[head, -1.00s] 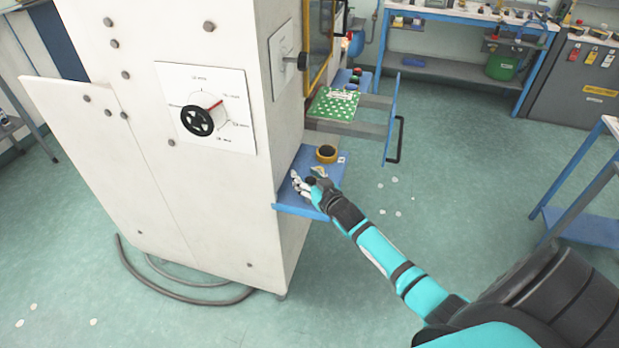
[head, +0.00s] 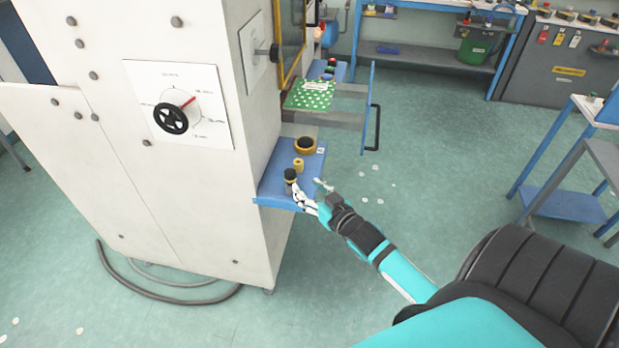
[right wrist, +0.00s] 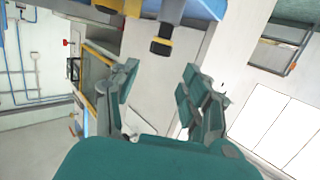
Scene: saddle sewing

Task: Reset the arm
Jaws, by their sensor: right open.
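My right arm comes in from the lower right in the head view. Its gripper (head: 311,192) is open and empty at the front right edge of the blue shelf (head: 268,186) on the white cabinet. In the right wrist view the two fingers (right wrist: 160,84) stand wide apart with nothing between them. A dark spool-like piece with a yellow band (head: 290,176) stands on the shelf just beyond the fingers; it also shows in the wrist view (right wrist: 162,40). My left gripper is in neither view.
A small yellow spool (head: 298,163) and a yellow-black ring (head: 305,146) sit farther back on the shelf. The white cabinet (head: 190,220) has a black handwheel (head: 171,118). A green dotted board (head: 309,95) is above the shelf.

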